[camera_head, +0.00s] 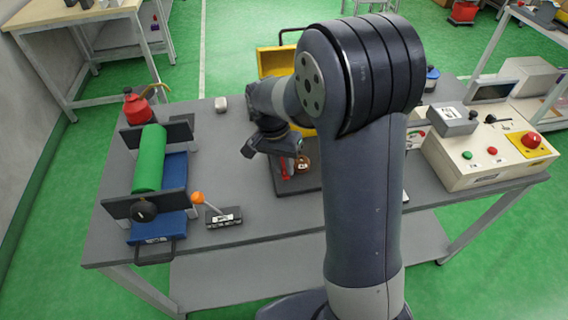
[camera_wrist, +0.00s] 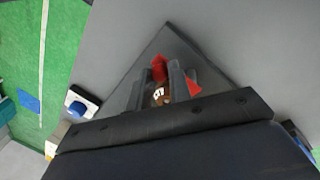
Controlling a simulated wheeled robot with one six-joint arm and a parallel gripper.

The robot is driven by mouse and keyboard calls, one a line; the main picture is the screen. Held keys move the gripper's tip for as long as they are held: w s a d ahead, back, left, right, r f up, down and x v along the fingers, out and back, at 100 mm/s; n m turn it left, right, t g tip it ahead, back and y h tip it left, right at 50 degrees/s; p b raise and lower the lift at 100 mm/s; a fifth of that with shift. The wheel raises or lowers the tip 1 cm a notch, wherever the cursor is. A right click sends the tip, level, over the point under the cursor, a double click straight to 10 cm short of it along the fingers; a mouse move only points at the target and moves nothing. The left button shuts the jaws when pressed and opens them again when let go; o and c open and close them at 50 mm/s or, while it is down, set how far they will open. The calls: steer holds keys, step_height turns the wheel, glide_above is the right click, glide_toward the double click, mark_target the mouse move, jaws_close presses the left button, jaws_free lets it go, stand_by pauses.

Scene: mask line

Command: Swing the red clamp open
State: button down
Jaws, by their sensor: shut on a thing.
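The red clamp (camera_head: 284,168) is on a dark base plate (camera_head: 292,191) in the middle of the table, just below my gripper (camera_head: 284,152). In the wrist view, red parts of the clamp (camera_wrist: 159,69) show on both sides of my gripper's fingers (camera_wrist: 178,84). The fingers are shut on the clamp. A small brown-copper round part (camera_head: 302,163) with a white label sits beside the clamp, and it also shows between the fingers in the wrist view (camera_wrist: 160,96). My arm hides the right part of the base plate.
A green roll (camera_head: 149,158) in a dark-sided holder with a blue tray (camera_head: 172,195) stands at the left. An orange-knobbed lever (camera_head: 198,198) stands near it. A yellow box (camera_head: 276,61) is behind my gripper. A control box (camera_head: 482,158) with a red button (camera_head: 530,140) is at the right.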

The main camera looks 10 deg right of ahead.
steer(key=c, duration=1.3)
jaws_free()
step_height(320, 180, up, 11)
steer(key=w+a, duration=0.1)
steer(key=shift+a+f, duration=0.15)
steer(key=shift+a, duration=0.25)
steer(key=shift+w+f, duration=0.1)
steer(key=f, duration=0.3)
steer(key=d+f, duration=0.1)
steer(key=f, duration=0.3)
steer(key=s+f, duration=0.1)
steer(key=f, duration=0.2)
steer(key=shift+s+d+f, duration=0.1)
steer(key=shift+d+f, duration=0.25)
steer(key=shift+d, duration=0.05)
steer(key=shift+r+n, duration=0.1)
steer(key=shift+n, duration=0.2)
